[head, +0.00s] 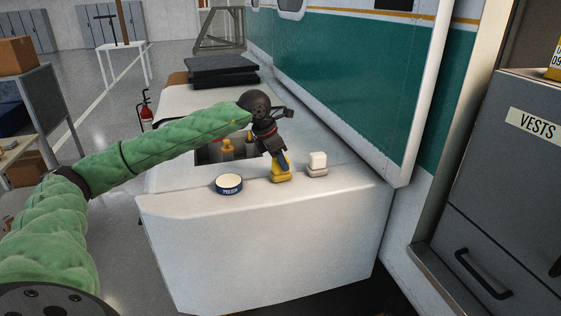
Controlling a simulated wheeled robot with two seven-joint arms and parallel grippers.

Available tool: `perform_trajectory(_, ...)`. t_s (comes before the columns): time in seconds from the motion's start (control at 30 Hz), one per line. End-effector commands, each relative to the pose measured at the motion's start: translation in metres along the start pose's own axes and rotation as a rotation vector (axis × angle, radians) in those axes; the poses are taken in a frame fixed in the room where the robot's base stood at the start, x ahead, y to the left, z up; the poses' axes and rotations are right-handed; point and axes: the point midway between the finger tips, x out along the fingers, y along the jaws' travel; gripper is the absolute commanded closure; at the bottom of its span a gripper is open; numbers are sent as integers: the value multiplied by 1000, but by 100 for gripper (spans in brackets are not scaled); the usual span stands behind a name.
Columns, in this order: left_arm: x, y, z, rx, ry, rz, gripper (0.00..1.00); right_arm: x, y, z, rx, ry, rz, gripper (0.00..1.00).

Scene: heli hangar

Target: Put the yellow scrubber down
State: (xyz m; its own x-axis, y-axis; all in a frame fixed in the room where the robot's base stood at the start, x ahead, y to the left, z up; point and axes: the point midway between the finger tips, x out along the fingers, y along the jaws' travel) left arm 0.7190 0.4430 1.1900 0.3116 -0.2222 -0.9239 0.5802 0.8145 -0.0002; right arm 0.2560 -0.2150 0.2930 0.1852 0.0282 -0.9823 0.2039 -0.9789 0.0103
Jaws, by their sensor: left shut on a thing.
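The yellow scrubber (281,174) is on or just above the white top surface (200,203), near its front right; I cannot tell whether it touches. My left gripper (279,158) points down over the scrubber and is shut on it. The fingers hide part of the scrubber's upper side. My right gripper is not in the head view.
A white block-like item (317,163) stands just right of the scrubber. A round tin (229,184) with a dark blue side lies to its left. Behind is a recess holding yellow-topped bottles (227,147). A green and white wall (350,70) bounds the right side.

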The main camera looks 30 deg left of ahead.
Motion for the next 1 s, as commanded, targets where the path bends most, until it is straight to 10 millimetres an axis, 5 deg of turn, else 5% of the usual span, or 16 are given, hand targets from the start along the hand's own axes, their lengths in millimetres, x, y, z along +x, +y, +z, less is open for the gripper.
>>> perform_trajectory(0.43,3,0,-1,0,0,0,98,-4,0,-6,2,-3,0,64)
perform_trajectory(0.47,3,0,-1,0,0,0,68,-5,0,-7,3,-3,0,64)
perform_trajectory(0.57,3,0,-1,0,0,0,48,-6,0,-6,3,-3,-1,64)
perform_trajectory(1.0,2,0,-1,0,0,0,48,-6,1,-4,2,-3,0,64)
